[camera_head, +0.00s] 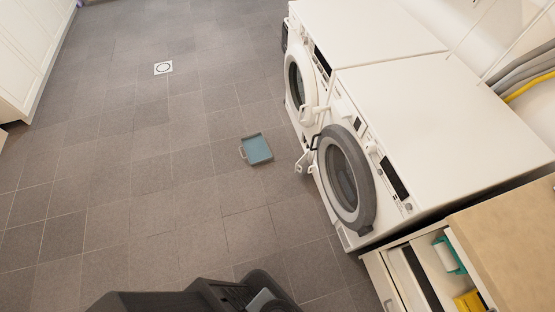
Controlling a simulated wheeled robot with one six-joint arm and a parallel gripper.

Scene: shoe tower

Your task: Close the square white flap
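Two white machines with round doors stand at the right, the near one (440,95) in front of the far one (365,32). A small white part (303,160) sticks out low, in the gap beside the near machine's front. I cannot tell whether it is the square white flap. A flat white square plate (163,68) with a round mark lies level in the floor. My gripper is not in view.
The near machine's grey round door (346,178) bulges out over the floor. A blue tray-like thing (257,149) lies on the floor. An open drawer (412,275) with a yellow item (468,300) is at bottom right. The tiled floor at left is clear.

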